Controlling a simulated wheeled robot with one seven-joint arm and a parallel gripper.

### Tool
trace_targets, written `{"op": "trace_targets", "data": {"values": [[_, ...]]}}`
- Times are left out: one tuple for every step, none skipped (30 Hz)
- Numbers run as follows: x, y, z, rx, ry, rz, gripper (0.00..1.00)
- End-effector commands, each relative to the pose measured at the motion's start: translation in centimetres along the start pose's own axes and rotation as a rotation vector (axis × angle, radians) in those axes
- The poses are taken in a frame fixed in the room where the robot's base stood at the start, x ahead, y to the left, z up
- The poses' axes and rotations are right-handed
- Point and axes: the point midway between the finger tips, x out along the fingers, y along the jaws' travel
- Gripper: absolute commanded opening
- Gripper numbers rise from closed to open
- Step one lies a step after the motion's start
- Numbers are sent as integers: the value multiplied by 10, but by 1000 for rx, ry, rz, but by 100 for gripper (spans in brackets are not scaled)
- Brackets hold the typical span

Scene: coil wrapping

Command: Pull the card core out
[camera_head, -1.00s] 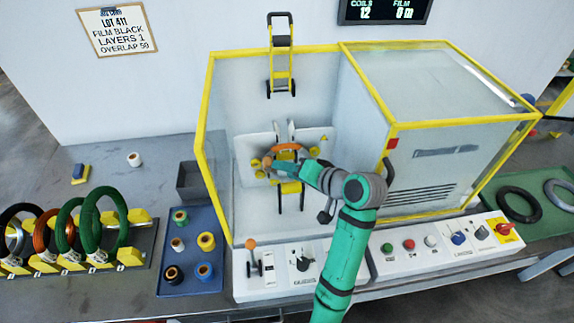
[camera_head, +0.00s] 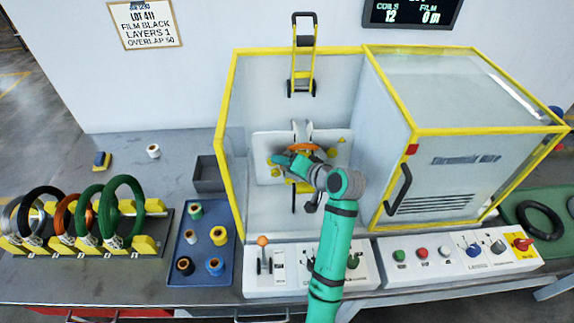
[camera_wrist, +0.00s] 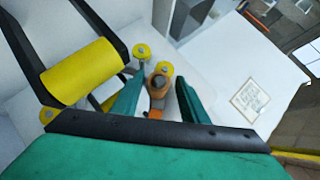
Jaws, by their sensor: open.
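A small brown ring-shaped piece with a grey bolt-like centre, which looks like the card core (camera_wrist: 159,82), shows in the wrist view between my fingers. An orange-brown part (camera_wrist: 155,113) lies just below it. My gripper (camera_wrist: 159,88) is open, with one green finger on each side of the core. I cannot tell whether either finger touches it. In the head view my gripper (camera_head: 283,160) is inside the yellow-framed machine (camera_head: 232,120), in front of the white plate (camera_head: 262,143). An orange curved piece (camera_head: 302,147) shows just above it. The core is not clear there.
Yellow rollers (camera_wrist: 80,72) and dark bars stand close to my fingers. The machine's side walls and grey door (camera_head: 440,180) bound the space. A blue tray (camera_head: 203,262) of spools and a rack of coils (camera_head: 125,205) stand at left. A control panel (camera_head: 455,252) lies in front.

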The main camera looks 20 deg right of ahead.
Motion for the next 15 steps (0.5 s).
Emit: {"op": "trace_targets", "data": {"values": [[0, 0, 0, 0, 0, 0, 40], [0, 0, 0, 0, 0, 0, 40], [0, 0, 0, 0, 0, 0, 35], [0, 0, 0, 0, 0, 0, 28], [0, 0, 0, 0, 0, 0, 21], [0, 0, 0, 0, -1, 0, 11], [0, 0, 0, 0, -1, 0, 4], [0, 0, 0, 0, -1, 0, 3], [0, 0, 0, 0, -1, 0, 2], [0, 0, 0, 0, -1, 0, 16], [0, 0, 0, 0, -1, 0, 9], [0, 0, 0, 0, -1, 0, 0], [0, 0, 0, 0, -1, 0, 0], [0, 0, 0, 0, -1, 0, 0], [0, 0, 0, 0, -1, 0, 0]]}}
